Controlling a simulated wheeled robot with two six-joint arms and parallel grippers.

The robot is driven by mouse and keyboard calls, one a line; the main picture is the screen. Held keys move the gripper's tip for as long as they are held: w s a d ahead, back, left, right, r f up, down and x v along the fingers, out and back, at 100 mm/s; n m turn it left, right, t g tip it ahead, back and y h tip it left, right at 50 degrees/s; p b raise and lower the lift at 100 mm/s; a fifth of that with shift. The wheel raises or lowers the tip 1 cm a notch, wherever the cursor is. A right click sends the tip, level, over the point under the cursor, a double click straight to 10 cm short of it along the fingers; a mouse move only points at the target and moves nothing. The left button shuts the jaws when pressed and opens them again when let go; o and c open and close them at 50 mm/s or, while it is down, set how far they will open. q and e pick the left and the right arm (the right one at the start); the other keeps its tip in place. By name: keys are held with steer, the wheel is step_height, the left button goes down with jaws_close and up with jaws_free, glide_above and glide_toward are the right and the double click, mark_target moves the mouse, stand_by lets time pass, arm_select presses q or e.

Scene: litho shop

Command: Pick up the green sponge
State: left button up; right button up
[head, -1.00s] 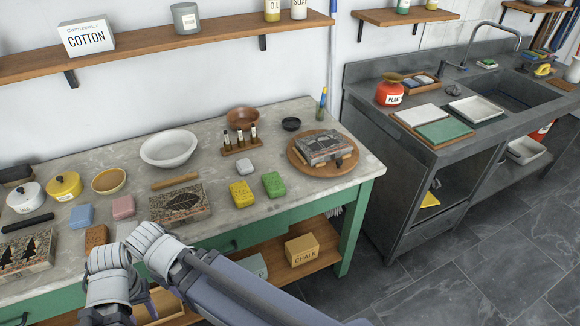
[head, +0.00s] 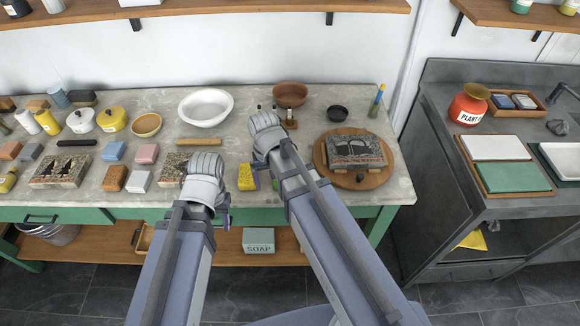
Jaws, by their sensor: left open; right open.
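The green sponge (head: 275,185) lies on the stone worktop, mostly hidden behind my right arm; only a small green patch shows. A yellow sponge (head: 245,177) lies just to its left. My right gripper (head: 258,175) is over the worktop beside the yellow sponge, largely hidden by its own wrist; it is open. My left gripper (head: 226,208) is near the worktop's front edge, left of the yellow sponge, also largely hidden; it is open. I see nothing held in either.
A carved block (head: 356,150) sits on a round wooden board (head: 322,165) at right. A white bowl (head: 206,106) and brown bowl (head: 290,94) stand behind. Pink (head: 147,153) and blue (head: 115,151) blocks lie left. A shelf (head: 230,13) runs above.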

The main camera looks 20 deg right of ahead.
steer(key=shift+o, duration=0.5)
steer(key=w+d+r+m, duration=0.1)
steer(key=w+d+r+m+p, duration=0.1)
steer(key=w+d, duration=0.1)
steer(key=w+d+r, duration=0.1)
steer(key=shift+w+d+r+m+p, duration=0.1)
steer(key=shift+w+d+m+p, duration=0.05)
steer(key=shift+w+m+p, duration=0.25)
steer(key=shift+d, duration=0.1)
step_height(320, 180, down, 3)
steer(key=b, duration=0.2)
steer(key=shift+r+b, duration=0.15)
steer(key=shift+b, duration=0.25)
steer(key=f+b, duration=0.5)
steer(key=shift+w+d+f, duration=0.1)
steer(key=shift+w+f, duration=0.1)
steer(key=shift+f, duration=0.05)
arm_select(q)
step_height(320, 180, down, 5)
steer(key=shift+a, duration=0.1)
arm_select(e)
steer(key=shift+r, duration=0.1)
steer(key=c, duration=1.2)
steer(key=shift+c, duration=0.2)
arm_select(q)
steer(key=shift+r, duration=0.1)
